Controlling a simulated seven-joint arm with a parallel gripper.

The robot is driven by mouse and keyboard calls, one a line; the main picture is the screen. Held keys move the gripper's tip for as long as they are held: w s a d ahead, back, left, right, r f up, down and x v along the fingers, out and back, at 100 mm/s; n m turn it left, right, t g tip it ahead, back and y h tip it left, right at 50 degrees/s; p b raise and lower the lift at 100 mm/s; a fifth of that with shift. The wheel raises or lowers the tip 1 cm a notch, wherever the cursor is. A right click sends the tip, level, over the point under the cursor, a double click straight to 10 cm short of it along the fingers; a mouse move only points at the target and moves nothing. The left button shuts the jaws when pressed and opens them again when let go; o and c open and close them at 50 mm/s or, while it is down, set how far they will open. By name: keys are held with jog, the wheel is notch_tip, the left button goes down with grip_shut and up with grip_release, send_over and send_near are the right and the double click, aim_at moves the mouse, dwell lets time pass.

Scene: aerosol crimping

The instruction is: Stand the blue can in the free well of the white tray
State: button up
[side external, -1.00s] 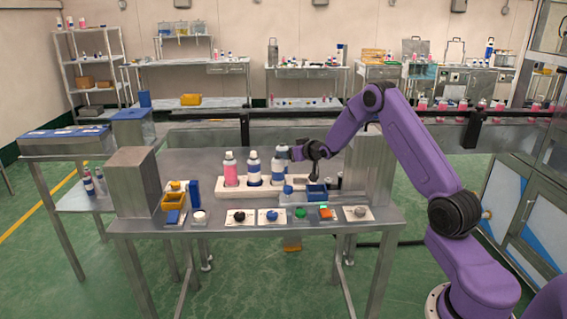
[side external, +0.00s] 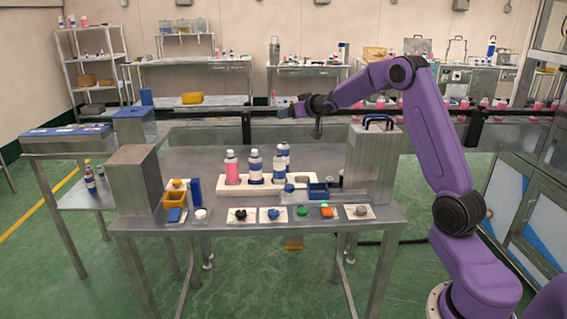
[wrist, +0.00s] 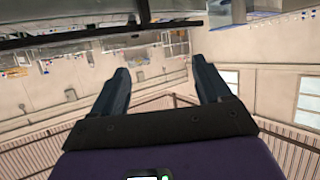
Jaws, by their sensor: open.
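The white tray (side external: 222,191) stands on the metal table. A pink can (side external: 232,169) and a blue-and-white can (side external: 255,168) stand upright in its left part, with another blue-and-white can (side external: 278,170) to their right. One more blue-banded can (side external: 286,152) shows upright behind that last one; its base is hidden, so I cannot tell whether it is in the tray. My gripper (side external: 290,110) is high above and behind the cans, apart from them, pointing left. In the wrist view my gripper (wrist: 160,68) is open and empty between its fingers.
A blue bin (side external: 318,191) stands before the tray's right part. A metal box with a blue handle (side external: 372,165) stands at the right, a metal block (side external: 136,182) at the left. Small parts on white plates, including a green one (side external: 302,211), line the front edge.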

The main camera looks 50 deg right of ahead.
jog(key=a+f+m+g, duration=0.1)
jog(key=a, duration=0.1)
jog(key=a+f+m+g+h, duration=0.1)
jog(key=a+g, duration=0.1)
jog(key=a, duration=0.1)
jog(key=a+f+m+g, duration=0.1)
jog(key=a, duration=0.1)
jog(key=shift+a+f+m+h, duration=0.2)
jog(key=shift+a+m+h, duration=0.1)
jog(key=shift+a+h, duration=0.1)
jog(key=s+a+r+m+g+h, duration=0.2)
jog(key=a+r+m+g+h, duration=0.1)
jog(key=a+m+h, duration=0.15)
send_near(283, 149)
jog(key=shift+m, duration=0.35)
jog(key=x, duration=0.6)
jog(key=shift+w+a+r, duration=0.1)
jog(key=shift+w+a, duration=0.1)
jog(key=shift+w, duration=0.05)
jog(key=x, duration=0.3)
jog(key=shift+s+d+f, duration=0.15)
jog(key=shift+d+f, duration=0.15)
jog(key=shift+x, duration=0.85)
jog(key=shift+r, duration=0.1)
grip_shut()
